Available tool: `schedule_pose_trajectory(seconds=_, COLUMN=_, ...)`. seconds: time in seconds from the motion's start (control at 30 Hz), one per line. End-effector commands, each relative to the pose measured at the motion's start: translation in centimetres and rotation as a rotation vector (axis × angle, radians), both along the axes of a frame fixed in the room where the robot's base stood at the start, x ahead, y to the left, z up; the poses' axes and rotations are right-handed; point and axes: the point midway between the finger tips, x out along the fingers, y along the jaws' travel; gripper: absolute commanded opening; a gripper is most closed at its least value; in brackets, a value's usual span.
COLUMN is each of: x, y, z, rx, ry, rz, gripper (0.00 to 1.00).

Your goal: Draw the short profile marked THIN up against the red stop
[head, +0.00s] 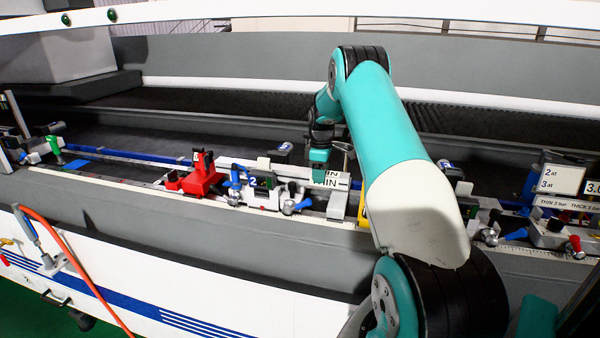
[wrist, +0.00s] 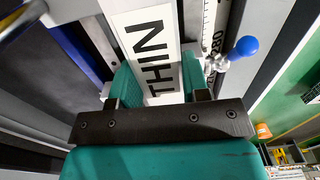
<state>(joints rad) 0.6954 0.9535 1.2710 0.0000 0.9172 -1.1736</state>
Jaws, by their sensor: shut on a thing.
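The short profile (wrist: 150,45) is a pale bar with a THIN label, seen from above in the wrist view. My gripper (wrist: 158,85) is shut on it, with one teal finger on each side of the label. In the head view my gripper (head: 319,168) is at the middle of the machine bed, and part of the THIN label (head: 332,178) shows beside it. The red stop (head: 203,175) stands on the rail to the left, with clamp 2 between it and my gripper. The profile's left end is hidden, so I cannot tell whether it touches the stop.
A clamp marked 2 (head: 262,184) with blue handles stands between the stop and my gripper. Another clamp (head: 548,232) and a pressure sign (head: 562,179) are at the right.

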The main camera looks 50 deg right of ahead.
Motion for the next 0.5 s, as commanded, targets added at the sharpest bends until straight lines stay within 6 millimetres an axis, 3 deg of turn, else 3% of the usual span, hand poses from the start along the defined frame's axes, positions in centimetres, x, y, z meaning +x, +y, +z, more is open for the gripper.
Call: schedule_pose_trajectory(seconds=0.5, x=1.2, y=0.6, z=0.0, rx=0.000, ry=0.000, rz=0.001, gripper=0.12)
